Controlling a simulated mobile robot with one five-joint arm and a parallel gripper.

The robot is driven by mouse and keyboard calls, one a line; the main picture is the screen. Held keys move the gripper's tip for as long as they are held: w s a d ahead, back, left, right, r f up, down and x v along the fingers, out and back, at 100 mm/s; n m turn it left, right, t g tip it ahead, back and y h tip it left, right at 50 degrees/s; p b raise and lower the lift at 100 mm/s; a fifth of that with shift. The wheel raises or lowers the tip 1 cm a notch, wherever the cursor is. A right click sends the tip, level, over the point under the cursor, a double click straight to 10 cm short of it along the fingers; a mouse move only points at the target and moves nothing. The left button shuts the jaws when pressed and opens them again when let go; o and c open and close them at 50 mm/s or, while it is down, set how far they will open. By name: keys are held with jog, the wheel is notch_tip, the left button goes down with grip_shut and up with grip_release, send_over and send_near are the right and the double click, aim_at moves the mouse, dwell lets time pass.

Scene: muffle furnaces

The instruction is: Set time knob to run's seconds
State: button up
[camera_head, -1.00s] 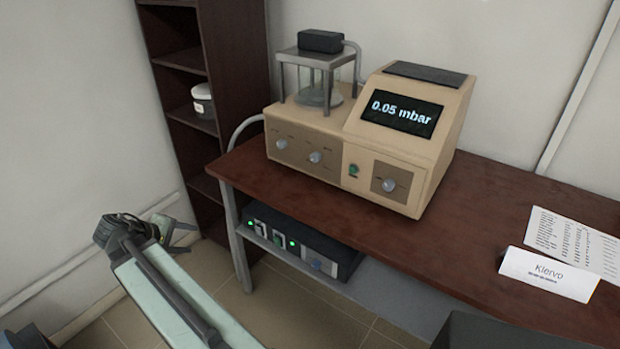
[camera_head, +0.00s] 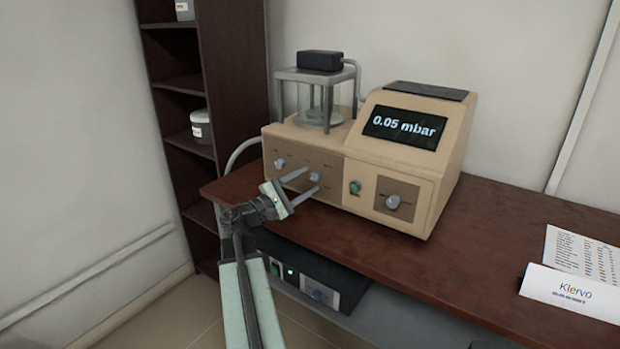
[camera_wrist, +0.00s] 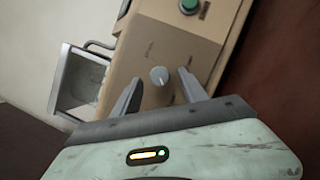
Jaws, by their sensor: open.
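The beige instrument (camera_head: 352,143) stands on the table, its screen (camera_head: 405,129) reading 0.05 mbar. Its front has a left knob (camera_head: 280,164), a middle knob (camera_head: 315,176), a green button (camera_head: 355,187) and a right knob (camera_head: 393,202). Their labels are too small to read, so I cannot tell which is the time knob. My gripper (camera_head: 311,180) is open and points at the middle knob. In the wrist view, this knob (camera_wrist: 159,76) shows between my spread fingers (camera_wrist: 160,84); I cannot tell if they touch it.
A glass chamber (camera_head: 318,103) under a metal stand is on the instrument's left part. A dark box (camera_head: 318,292) with lit switches sits below the brown table (camera_head: 480,235). A dark shelf (camera_head: 232,75) stands behind.

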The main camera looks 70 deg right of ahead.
jog(key=shift+x, duration=0.8)
jog(key=shift+c, duration=0.2)
